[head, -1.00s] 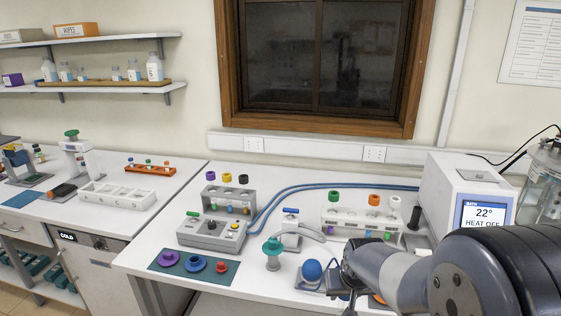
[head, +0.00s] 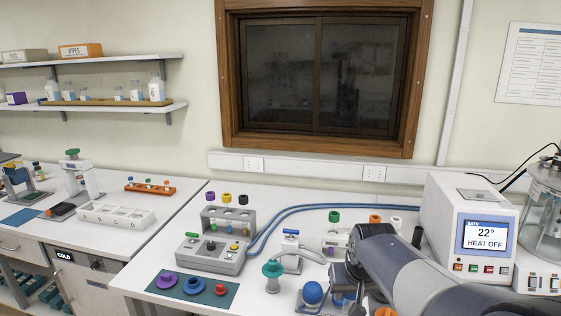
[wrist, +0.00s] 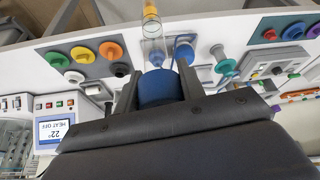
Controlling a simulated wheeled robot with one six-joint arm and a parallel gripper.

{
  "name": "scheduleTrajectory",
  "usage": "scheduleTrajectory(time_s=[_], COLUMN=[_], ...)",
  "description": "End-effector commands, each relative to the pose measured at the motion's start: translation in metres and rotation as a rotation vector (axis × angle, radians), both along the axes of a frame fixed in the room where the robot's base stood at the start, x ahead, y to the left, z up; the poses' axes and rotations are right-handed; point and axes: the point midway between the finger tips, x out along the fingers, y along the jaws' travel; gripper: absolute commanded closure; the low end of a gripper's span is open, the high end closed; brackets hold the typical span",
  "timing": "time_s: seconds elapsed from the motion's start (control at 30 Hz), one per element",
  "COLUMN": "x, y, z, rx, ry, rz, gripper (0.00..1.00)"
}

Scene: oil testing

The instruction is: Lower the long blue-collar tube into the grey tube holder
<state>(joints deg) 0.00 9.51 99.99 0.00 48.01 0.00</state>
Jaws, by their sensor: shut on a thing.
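In the wrist view my gripper (wrist: 158,84) is shut on the blue collar (wrist: 160,90) of the long tube. The tube's clear glass (wrist: 153,50) extends away from the fingers, towards the top of the picture, and has a yellow-orange part at the far end. In the head view my gripper hangs below my forearm, and the tube is mostly hidden. A grey rack (head: 228,220) with purple, yellow and black caps above it stands left of centre on the bench. I cannot tell whether it is the grey tube holder, or whether the tube touches anything.
A blue ball on a grey base (head: 312,292) and a teal-capped stand (head: 272,270) are close left of my gripper. A grey button box (head: 210,254) and a dark mat with coloured rings (head: 180,287) lie further left. The bath unit (head: 470,225) stands right.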

Motion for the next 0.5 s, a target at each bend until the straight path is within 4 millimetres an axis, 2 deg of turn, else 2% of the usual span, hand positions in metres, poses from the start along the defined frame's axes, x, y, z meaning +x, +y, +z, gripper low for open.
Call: scheduleTrajectory(time_s=[0.5], x=[0.001], y=[0.0], z=[0.043], rx=[0.0], ry=[-0.003], rz=[0.0], gripper=[0.97])
